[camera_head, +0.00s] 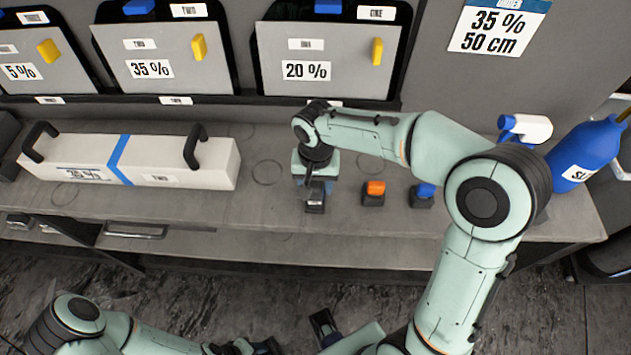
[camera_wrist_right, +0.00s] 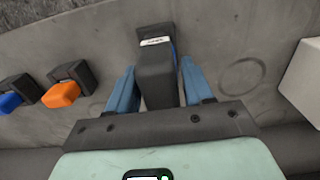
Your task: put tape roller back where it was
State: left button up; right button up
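A dark block with a white label (camera_wrist_right: 156,72), which I take to be the tape roller, stands upright at a small black holder on the bench. It also shows in the head view below my right gripper. My right gripper (camera_head: 314,178) points down over it.
An orange tool (camera_head: 375,188) and a blue tool (camera_head: 424,191) sit in black holders to the right. A long white box (camera_head: 130,160) with black handles lies left on the bench (camera_head: 262,205). A blue spray bottle (camera_head: 585,150) stands far right. Labelled film panels (camera_head: 325,62) line the back.

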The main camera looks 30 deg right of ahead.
jog(key=shift+o, duration=0.6)
jog(key=shift+r, duration=0.1)
jog(key=shift+r, duration=0.25)
notch_tip(320, 180, up, 12)
jog(key=p, duration=0.2)
jog(key=shift+f, duration=0.15)
